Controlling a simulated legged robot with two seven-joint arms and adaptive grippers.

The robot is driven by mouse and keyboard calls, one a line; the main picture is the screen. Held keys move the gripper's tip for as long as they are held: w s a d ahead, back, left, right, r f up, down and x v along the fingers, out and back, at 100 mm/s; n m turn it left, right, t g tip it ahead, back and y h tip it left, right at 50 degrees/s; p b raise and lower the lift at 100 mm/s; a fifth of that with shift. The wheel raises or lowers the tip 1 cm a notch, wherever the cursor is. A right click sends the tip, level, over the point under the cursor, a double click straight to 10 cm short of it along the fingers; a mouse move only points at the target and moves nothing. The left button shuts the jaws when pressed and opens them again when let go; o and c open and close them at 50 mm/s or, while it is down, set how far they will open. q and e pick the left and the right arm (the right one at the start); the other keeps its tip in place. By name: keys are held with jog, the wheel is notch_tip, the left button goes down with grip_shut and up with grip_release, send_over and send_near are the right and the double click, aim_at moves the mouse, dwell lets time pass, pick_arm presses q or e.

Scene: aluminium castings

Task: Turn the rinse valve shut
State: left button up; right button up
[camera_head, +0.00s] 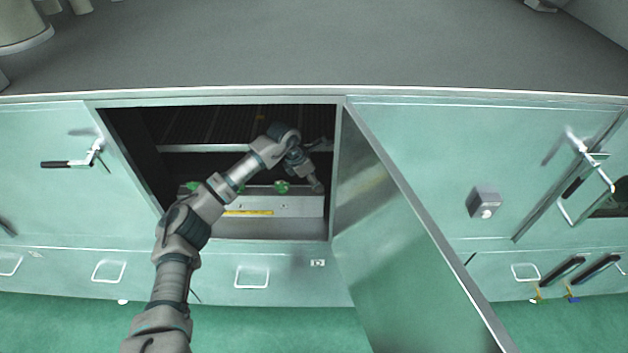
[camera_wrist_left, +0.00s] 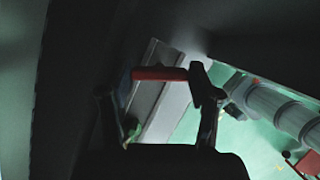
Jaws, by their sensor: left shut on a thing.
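My left arm comes in from the left and reaches into an open cabinet (camera_head: 180,106). My left gripper (camera_head: 316,184) is at the right end of a grey box (camera_head: 305,206) inside it. In the left wrist view, a red bar-like handle (camera_wrist_left: 160,74) lies across between the fingers of my left gripper (camera_wrist_left: 158,88), which is shut on it. The red handle looks like the valve's lever; it cannot be made out in the head view. The valve body is not clear. My right gripper is not in view.
Green knobs (camera_head: 281,187) and a yellow label (camera_head: 248,213) are on the box. A shelf edge (camera_head: 200,148) crosses behind my arm. The cabinet's door (camera_head: 400,240) stands open at right. The grey worktop (camera_head: 320,50) above is mostly clear.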

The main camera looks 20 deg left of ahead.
pick_arm(q)
jog(key=shift+w+a+m+g, duration=0.1)
jog(key=shift+m+g, duration=0.2)
jog(key=shift+m, duration=0.5)
jog(key=shift+m+h+b, duration=0.3)
jog(key=shift+m+b, duration=0.1)
jog(key=shift+m, duration=0.6)
jog(key=shift+m+g, duration=0.5)
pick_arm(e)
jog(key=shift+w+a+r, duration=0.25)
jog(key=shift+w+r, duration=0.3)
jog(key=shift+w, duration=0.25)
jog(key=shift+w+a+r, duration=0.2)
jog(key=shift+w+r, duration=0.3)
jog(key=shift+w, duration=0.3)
pick_arm(q)
jog(key=shift+r, duration=0.1)
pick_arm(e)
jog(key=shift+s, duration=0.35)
